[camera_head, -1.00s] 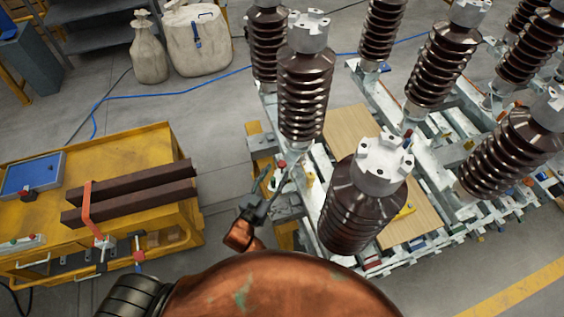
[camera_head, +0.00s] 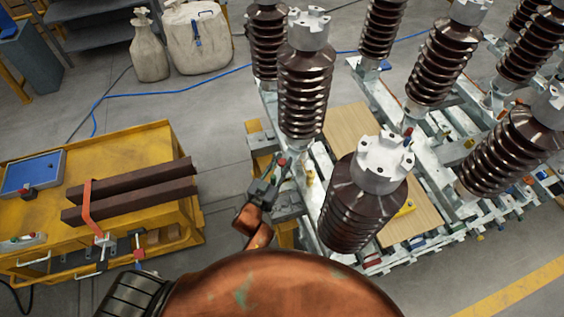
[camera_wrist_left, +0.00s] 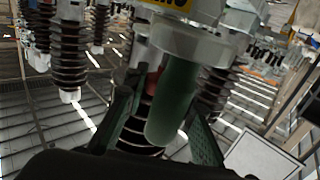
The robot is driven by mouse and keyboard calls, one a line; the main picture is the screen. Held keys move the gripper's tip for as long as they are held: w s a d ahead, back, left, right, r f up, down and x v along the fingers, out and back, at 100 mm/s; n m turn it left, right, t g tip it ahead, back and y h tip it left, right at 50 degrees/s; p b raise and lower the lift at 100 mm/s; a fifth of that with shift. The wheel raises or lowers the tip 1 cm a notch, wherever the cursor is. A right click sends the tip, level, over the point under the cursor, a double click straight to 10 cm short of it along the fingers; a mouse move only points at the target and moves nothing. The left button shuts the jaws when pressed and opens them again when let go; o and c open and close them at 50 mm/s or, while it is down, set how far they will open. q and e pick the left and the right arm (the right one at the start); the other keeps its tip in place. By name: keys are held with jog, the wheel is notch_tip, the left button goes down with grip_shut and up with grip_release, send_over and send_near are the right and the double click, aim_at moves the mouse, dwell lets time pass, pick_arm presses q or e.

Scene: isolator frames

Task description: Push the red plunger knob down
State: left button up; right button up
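A small red knob (camera_head: 283,162) shows in the head view at the near left end of the insulator frame. My left gripper (camera_head: 272,178) is just below and left of it; whether they touch cannot be told. In the left wrist view my left gripper (camera_wrist_left: 163,125) has its two dark fingers spread apart, one on each side of a dark green cylinder (camera_wrist_left: 173,100). A gap shows between the left finger and the cylinder. A bit of red (camera_wrist_left: 152,80) shows behind the cylinder, mostly hidden. My right gripper is in neither view.
Tall brown ribbed insulators (camera_head: 304,95) with grey metal caps stand close to the right, one (camera_head: 362,205) very near. A yellow cart (camera_head: 120,150) with dark bars stands at left. Grey floor lies open between cart and frame.

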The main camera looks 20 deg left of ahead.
aim_at(272, 183)
pick_arm(q)
jog(key=c, duration=0.3)
grip_shut()
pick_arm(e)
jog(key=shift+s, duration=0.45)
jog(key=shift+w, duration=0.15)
pick_arm(q)
notch_tip(272, 183, down, 3)
jog(key=shift+r+b, duration=0.15)
jog(key=shift+b, duration=0.3)
jog(key=o, duration=0.7)
grip_release()
jog(key=shift+o, duration=0.9)
jog(key=shift+r, duration=0.1)
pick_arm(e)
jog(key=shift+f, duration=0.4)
pick_arm(q)
jog(key=s, duration=0.4)
jog(key=s+a, duration=0.1)
jog(key=s, duration=0.3)
jog(key=s+a, duration=0.1)
jog(key=s, duration=0.2)
jog(key=shift+s+a, duration=0.15)
jog(key=shift+s, duration=0.25)
